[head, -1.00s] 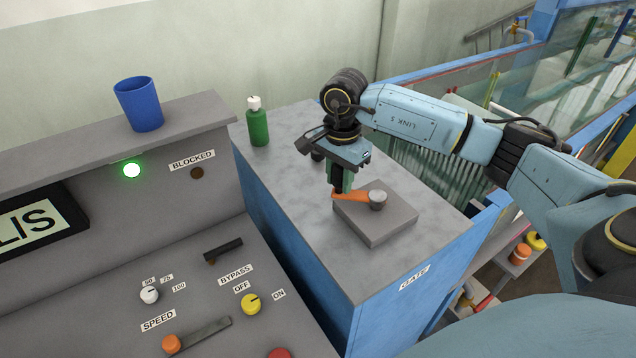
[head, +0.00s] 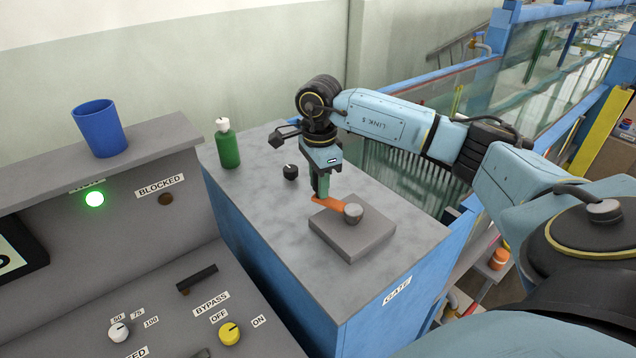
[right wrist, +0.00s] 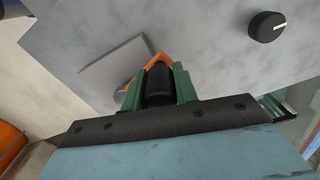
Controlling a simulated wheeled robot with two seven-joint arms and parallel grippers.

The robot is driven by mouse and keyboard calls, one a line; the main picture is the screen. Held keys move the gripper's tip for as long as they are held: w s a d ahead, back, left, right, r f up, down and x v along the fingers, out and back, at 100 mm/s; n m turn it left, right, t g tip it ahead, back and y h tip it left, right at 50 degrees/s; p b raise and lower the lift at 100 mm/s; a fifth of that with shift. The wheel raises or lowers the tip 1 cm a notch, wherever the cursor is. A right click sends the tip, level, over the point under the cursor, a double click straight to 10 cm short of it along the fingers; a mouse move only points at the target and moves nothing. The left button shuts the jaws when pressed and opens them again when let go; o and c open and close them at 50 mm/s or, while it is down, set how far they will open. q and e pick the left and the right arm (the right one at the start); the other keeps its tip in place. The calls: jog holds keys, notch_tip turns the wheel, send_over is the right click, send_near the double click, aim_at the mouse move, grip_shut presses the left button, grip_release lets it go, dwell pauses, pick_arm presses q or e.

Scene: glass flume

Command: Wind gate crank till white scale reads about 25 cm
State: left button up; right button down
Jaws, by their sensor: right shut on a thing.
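The gate crank has an orange arm (head: 328,204) on a grey hub (head: 353,212), set on a grey square block (head: 362,236) on top of the cabinet labelled GATE. My right gripper (head: 320,194) points down at the free end of the orange arm, left of the hub. In the right wrist view its green fingers (right wrist: 159,88) are closed around the crank's black knob (right wrist: 158,86), with the orange arm (right wrist: 157,60) behind. The white scale cannot be made out in either view. My left gripper is not in view.
A black dial (head: 290,172) and a green bottle (head: 228,145) stand on the cabinet top behind the crank. A console with a blue cup (head: 100,128), a lit green lamp (head: 95,198) and a yellow knob (head: 229,333) is at left. The glass flume (head: 545,60) runs behind.

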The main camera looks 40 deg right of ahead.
jog(key=c, duration=1.1)
grip_release()
jog(key=shift+r, duration=0.1)
notch_tip(320, 180, up, 13)
jog(key=shift+r+b, duration=0.15)
jog(key=shift+b, duration=0.3)
